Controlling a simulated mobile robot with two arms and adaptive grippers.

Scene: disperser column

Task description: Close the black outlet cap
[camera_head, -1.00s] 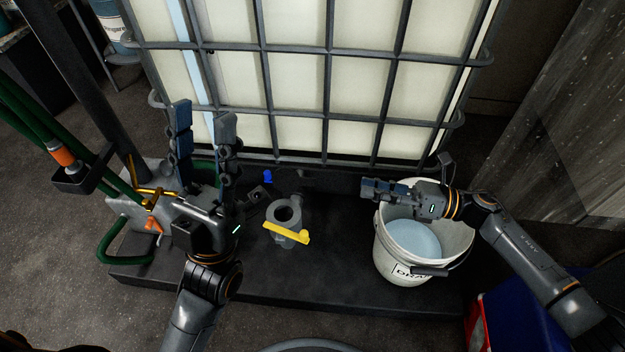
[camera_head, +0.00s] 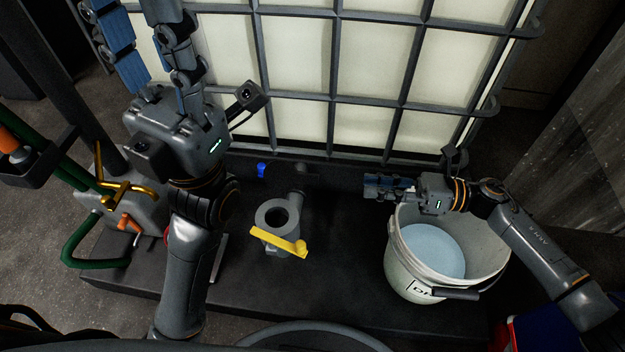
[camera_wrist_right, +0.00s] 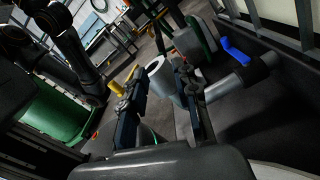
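The grey outlet fitting (camera_head: 278,218) stands with its round ring-shaped opening facing up and a yellow lever (camera_head: 280,241) at its front. In the right wrist view the fitting (camera_wrist_right: 157,70) shows between and beyond my fingers. I cannot make out a separate black cap. My right gripper (camera_head: 372,187) is right of the fitting, above the bucket's left rim, apart from the fitting. Its two fingers are spread and empty in the right wrist view (camera_wrist_right: 158,100). My left gripper (camera_head: 150,45) is raised at the upper left, fingers apart and empty, away from the fitting.
A white caged tank (camera_head: 365,60) stands behind a black platform (camera_head: 330,270). A small blue handle (camera_head: 261,170) is near the tank's base. A white bucket (camera_head: 410,285) with pale liquid is at right. Green hoses (camera_head: 75,245) and a brass tap (camera_head: 125,188) are at left.

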